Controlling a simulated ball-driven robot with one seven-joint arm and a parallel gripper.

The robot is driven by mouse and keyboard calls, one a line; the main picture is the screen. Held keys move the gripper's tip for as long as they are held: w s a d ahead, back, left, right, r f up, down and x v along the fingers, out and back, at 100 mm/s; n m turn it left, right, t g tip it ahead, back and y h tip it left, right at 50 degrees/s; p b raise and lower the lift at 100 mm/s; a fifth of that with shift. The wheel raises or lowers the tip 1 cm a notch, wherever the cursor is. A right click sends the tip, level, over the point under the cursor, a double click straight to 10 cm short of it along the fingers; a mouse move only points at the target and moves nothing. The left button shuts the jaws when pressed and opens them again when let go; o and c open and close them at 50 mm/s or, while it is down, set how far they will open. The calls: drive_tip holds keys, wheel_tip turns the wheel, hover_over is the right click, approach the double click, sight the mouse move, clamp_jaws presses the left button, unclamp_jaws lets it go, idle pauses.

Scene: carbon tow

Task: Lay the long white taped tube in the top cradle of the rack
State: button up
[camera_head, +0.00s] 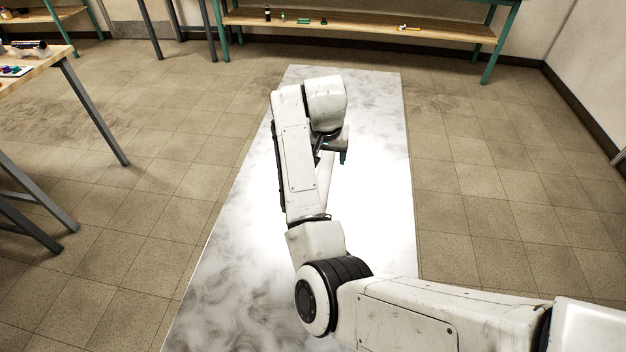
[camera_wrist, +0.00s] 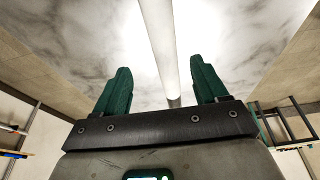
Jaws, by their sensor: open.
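The long white tube (camera_wrist: 158,40) runs lengthwise down the middle of the wrist view, with a dark grey end (camera_wrist: 174,102) near the jaws. My gripper (camera_wrist: 158,66) is open, its green fingers apart on either side of the tube in that view. I cannot tell how deep the tube lies between them. A pale strip beside my arm there may be the tube, mostly hidden. I cannot make out a rack with cradles in either view.
The long marbled surface (camera_head: 225,290) lies beneath my arm, with tiled floor (camera_head: 480,180) open on both sides. A wooden-topped table (camera_head: 35,62) stands at left. A green-framed bench (camera_head: 365,28) with small items stands at the back. A dark frame (camera_wrist: 270,113) shows in the wrist view.

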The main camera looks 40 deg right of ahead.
sight(325, 168)
drive_tip(key=shift+w+x, duration=0.2)
drive_tip(key=shift+x, duration=1.95)
drive_tip(key=shift+w+x, duration=0.15)
drive_tip(key=shift+x, duration=2)
drive_tip(key=shift+r, duration=0.1)
drive_tip(key=shift+c, duration=0.4)
clamp_jaws()
drive_tip(key=shift+r+p, duration=0.15)
drive_tip(key=shift+p, duration=0.15)
drive_tip(key=shift+r+p, duration=0.8)
drive_tip(key=shift+r, duration=0.05)
wheel_tip(325, 168, up, 2)
drive_tip(key=p, duration=0.2)
drive_tip(key=shift+s+r+p, duration=0.1)
drive_tip(key=shift+r+p, duration=0.05)
drive_tip(key=shift+p, duration=0.15)
drive_tip(key=s+r+p, duration=0.8)
drive_tip(key=s, duration=0.6)
drive_tip(key=shift+r, duration=0.4)
